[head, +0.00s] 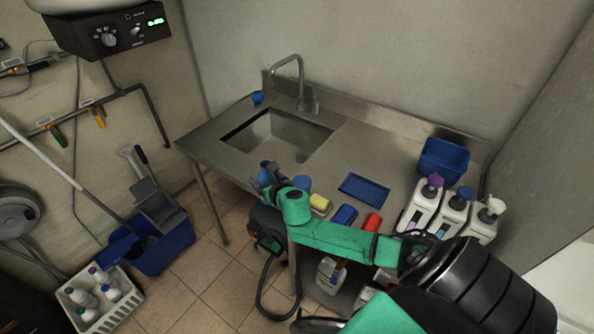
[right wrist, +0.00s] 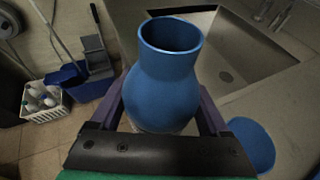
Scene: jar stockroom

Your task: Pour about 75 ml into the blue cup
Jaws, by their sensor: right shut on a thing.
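My right gripper (head: 264,183) is shut on a blue jug-like vessel (right wrist: 166,88) with a round body and a wide open mouth. It holds the vessel upright or nearly so near the counter's front edge, left of a blue cup (head: 302,183). In the right wrist view a round blue thing (right wrist: 252,143), likely that cup, shows at lower right, apart from the vessel. In the head view the held vessel (head: 265,167) is partly hidden by the gripper. Its contents cannot be seen. Another small blue cup (head: 257,97) stands at the back left by the sink. My left gripper is not in view.
The steel counter has a sink (head: 280,134) with a tap (head: 290,75). A yellow sponge (head: 320,204), a blue block (head: 344,215), a red block (head: 372,222) and a blue tray (head: 364,189) lie to the right. White bottles (head: 421,204) and a blue bin (head: 443,160) stand farther right.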

